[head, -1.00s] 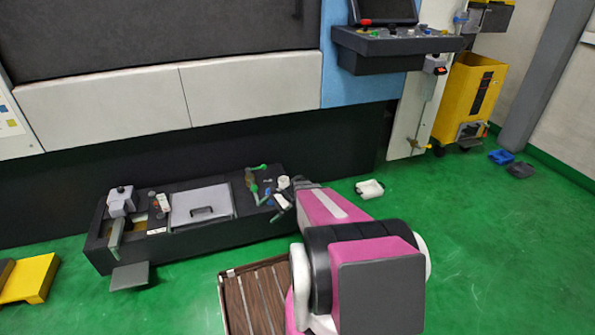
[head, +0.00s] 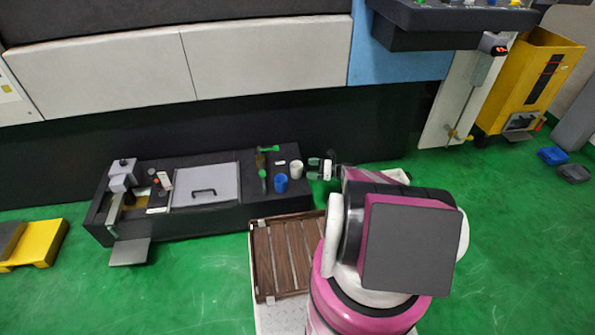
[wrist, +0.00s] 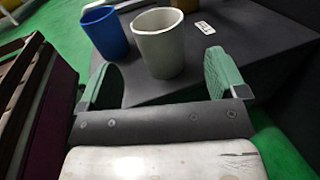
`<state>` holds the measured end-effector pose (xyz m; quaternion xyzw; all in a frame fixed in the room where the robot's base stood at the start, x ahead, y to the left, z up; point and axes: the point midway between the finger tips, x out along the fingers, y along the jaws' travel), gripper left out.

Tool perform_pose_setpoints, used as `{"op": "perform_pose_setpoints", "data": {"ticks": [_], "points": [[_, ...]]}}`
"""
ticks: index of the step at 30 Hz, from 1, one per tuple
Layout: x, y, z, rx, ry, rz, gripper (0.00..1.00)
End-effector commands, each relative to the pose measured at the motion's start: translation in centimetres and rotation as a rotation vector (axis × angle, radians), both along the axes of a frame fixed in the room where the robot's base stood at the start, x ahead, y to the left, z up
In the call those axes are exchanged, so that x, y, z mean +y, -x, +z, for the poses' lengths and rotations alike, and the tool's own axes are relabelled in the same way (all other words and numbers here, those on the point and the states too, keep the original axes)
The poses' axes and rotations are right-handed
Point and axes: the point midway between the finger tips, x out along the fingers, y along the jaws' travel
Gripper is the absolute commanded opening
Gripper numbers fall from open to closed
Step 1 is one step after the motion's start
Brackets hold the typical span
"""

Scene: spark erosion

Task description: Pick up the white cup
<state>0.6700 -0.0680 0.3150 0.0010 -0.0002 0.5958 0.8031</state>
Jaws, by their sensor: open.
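The white cup (head: 296,169) stands upright at the right end of the low dark bench (head: 225,222). In the wrist view the white cup (wrist: 159,43) stands ahead of the space between my two green fingers, slightly left of its middle. My gripper (head: 320,169) is open and empty, just right of the cup in the head view; it also fills the lower wrist view (wrist: 165,85). A blue cup (head: 281,183) stands close beside the white cup, and shows to its left in the wrist view (wrist: 105,32).
A green-handled item (head: 265,165) stands left of the cups. A small white label (wrist: 205,28) lies behind the white cup at right. A grey lidded panel (head: 205,184) is further left on the bench. A brown slatted surface (head: 283,255) is in front.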

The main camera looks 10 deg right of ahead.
Motion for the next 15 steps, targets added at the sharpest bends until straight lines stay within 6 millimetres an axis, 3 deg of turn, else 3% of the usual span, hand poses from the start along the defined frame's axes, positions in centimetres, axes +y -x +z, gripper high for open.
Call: {"op": "perform_pose_setpoints", "data": {"ticks": [3, 11, 15], "points": [[1.7, -0.5, 0.0, -0.001, 0.001, 0.002, 0.91], [3.4, -1.0, 0.0, -0.001, 0.001, 0.0, 0.91], [5.2, -1.5, 0.1, -0.001, 0.001, 0.002, 0.91]]}}
